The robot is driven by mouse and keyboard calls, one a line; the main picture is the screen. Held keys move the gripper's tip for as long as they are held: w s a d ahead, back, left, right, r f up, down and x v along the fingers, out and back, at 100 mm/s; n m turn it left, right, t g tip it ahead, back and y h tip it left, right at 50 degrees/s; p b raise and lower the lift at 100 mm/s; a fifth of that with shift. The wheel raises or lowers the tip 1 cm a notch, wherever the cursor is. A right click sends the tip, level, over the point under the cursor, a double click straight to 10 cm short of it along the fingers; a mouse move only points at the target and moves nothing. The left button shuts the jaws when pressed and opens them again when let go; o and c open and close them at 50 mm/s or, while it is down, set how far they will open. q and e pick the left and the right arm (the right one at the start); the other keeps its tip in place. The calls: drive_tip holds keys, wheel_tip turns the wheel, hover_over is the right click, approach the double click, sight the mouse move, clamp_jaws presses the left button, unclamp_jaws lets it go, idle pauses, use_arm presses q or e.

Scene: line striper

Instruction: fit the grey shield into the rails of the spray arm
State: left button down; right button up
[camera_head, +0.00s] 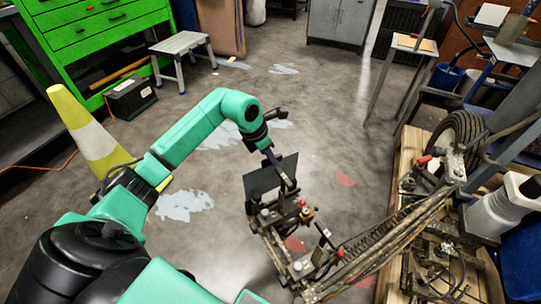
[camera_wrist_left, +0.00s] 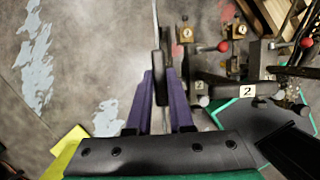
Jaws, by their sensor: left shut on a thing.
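The grey shield (camera_head: 262,181) is a flat dark plate, standing roughly upright in the head view. My left gripper (camera_head: 271,157) is shut on it near its upper edge. In the left wrist view my left gripper (camera_wrist_left: 161,78) holds the shield (camera_wrist_left: 155,18), which shows nearly edge-on as a thin strip. The outer end of the spray arm (camera_head: 290,262), with its brackets and knobs, lies just below and beside the shield. The shield's lower edge is close to the bracket; I cannot tell whether it touches or sits in the rails. My right gripper is not in view.
The machine's wheel (camera_head: 459,138) and wooden pallet (camera_head: 403,160) stand at the right. A striped cone (camera_head: 88,136) stands left of my left arm. A grey step stool (camera_head: 181,46) and green cabinet (camera_head: 100,32) are behind. The floor beyond the shield is clear.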

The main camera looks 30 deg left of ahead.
sight(271, 174)
use_arm(q)
drive_tip(key=shift+f+b, duration=0.5)
drive_tip(key=shift+f, duration=0.25)
idle(0.7)
drive_tip(key=shift+f, duration=0.35)
drive_tip(key=shift+f+b, duration=2.45)
drive_tip(key=shift+f, duration=0.7)
idle(0.5)
drive_tip(key=shift+c, duration=2)
unclamp_jaws()
drive_tip(key=p+v, duration=0.5)
drive_tip(key=v, duration=0.2)
